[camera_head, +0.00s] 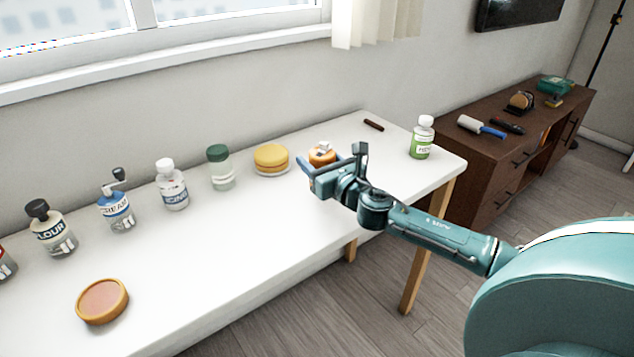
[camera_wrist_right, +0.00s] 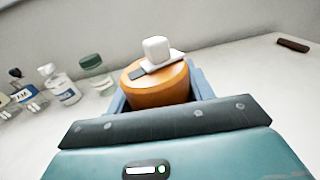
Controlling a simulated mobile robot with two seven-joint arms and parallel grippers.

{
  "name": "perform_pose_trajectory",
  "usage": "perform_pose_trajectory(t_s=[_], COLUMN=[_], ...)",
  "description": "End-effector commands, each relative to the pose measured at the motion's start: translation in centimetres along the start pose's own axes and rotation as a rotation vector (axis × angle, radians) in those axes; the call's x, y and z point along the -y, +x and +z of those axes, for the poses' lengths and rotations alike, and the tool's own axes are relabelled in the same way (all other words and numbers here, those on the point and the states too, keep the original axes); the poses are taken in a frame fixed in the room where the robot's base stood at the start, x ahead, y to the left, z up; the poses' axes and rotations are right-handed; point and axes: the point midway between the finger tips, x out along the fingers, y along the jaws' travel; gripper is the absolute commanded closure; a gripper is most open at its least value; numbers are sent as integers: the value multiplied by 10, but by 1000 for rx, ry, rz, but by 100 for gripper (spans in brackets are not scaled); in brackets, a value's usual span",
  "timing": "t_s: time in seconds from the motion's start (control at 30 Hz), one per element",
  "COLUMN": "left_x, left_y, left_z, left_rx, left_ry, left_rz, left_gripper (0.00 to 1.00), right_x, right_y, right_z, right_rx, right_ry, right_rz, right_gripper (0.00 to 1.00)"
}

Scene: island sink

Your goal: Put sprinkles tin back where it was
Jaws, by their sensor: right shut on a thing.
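My right gripper (camera_head: 322,165) reaches in from the right, low over the white table. In the right wrist view, its two blue fingers (camera_wrist_right: 160,98) are shut on either side of a round orange tin (camera_wrist_right: 157,90), which I take to be the sprinkles tin. A small white block on a flat white piece (camera_wrist_right: 157,52) sits on its top. In the head view the tin (camera_head: 321,157) shows behind the gripper, which hides its lower part. I cannot tell whether it touches the table. My left gripper is not in view.
A yellow round item (camera_head: 271,157), a green-lidded jar (camera_head: 220,167) and several labelled bottles stand in a row on the table's left. A shallow orange round item (camera_head: 102,300) lies in front. A green-labelled bottle (camera_head: 421,140) and a dark bar (camera_head: 373,125) are to the right.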

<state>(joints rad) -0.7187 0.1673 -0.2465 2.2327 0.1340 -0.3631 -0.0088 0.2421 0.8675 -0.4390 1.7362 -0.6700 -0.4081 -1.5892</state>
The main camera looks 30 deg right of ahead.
Motion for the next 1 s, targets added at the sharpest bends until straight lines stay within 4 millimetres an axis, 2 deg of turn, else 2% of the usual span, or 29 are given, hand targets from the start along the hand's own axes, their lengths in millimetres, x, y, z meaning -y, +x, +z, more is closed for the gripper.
perform_pose_trajectory(t_s=[0.17, 0.3, 0.43, 0.7, 0.73, 1.0], left_x=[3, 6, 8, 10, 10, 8], left_y=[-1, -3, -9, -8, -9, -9], left_z=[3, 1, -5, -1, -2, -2], left_rx=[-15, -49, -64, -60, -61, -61], left_ry=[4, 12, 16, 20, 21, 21], left_rz=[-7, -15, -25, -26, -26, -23], left_gripper=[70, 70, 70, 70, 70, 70], right_x=[0, 0, 0, 0, 0, 0], right_y=[0, 0, 0, 0, 0, 0], right_z=[-17, -39, -40, -44, -43, -43], right_rx=[0, -1, 2, 1, 0, 0], right_ry=[1, 2, 0, 0, 0, -1], right_rz=[0, 0, 0, 1, 1, 1], right_gripper=[74, 74, 74, 74, 46, 26])
